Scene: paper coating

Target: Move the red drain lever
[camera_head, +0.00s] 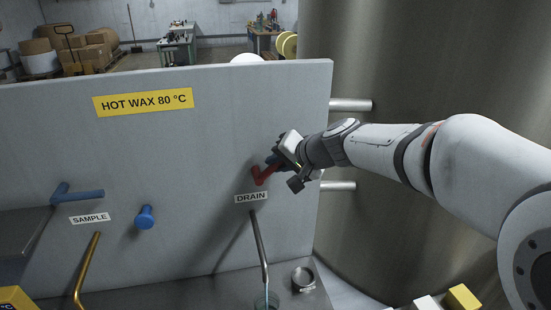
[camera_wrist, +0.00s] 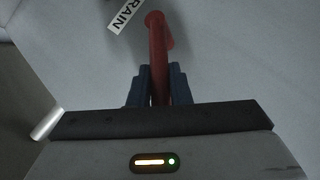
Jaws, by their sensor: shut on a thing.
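The red drain lever (camera_head: 264,175) sticks out from the grey panel, just above the DRAIN label (camera_head: 251,197). My gripper (camera_head: 277,163) reaches it from the right. In the wrist view the lever (camera_wrist: 157,45) runs down between the two dark blue fingers of my gripper (camera_wrist: 159,88), which are shut on it. The lever's far end in the grip is partly hidden by the gripper body. Part of the DRAIN label (camera_wrist: 127,14) shows beside the lever in the wrist view.
A steel drain pipe (camera_head: 259,245) runs down below the label into a clear vessel (camera_head: 266,300). A blue lever (camera_head: 76,194), the SAMPLE label (camera_head: 90,218), a blue knob (camera_head: 145,217) and a brass pipe (camera_head: 87,268) are to the left. A large metal tank (camera_head: 420,60) stands behind my arm.

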